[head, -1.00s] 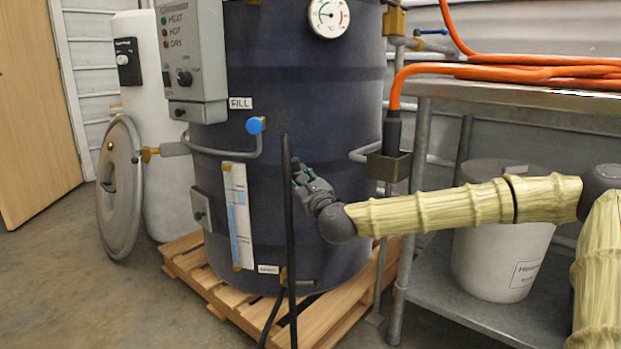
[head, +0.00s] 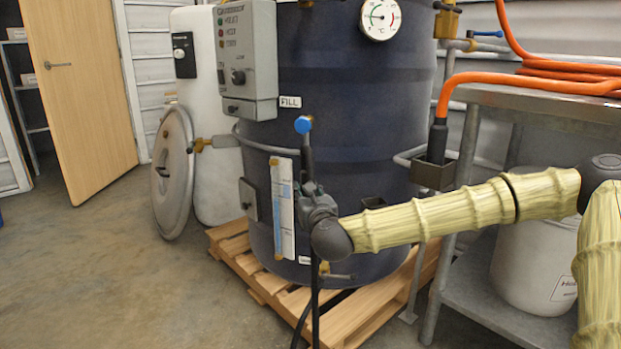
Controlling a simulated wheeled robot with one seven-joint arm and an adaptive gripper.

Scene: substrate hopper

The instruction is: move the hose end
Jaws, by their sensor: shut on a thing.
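My gripper (head: 311,193) is shut on a black hose (head: 315,325), a little below its upper end. The hose end (head: 308,160) points up, just below the blue knob (head: 303,124) by the FILL label (head: 290,102) in the picture; I cannot tell whether they touch. The hose hangs down from the gripper in front of the dark blue drum (head: 330,150). My gripper and the hose cover part of the level gauge (head: 283,235) and the pipe under the knob.
An orange hose (head: 480,78) ends in a black nozzle (head: 437,142) seated in a grey holder (head: 432,176). A metal bench (head: 560,105) stands right. The drum is on a pallet (head: 262,283). A round lid (head: 172,175) leans left; open floor (head: 120,270) lies left.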

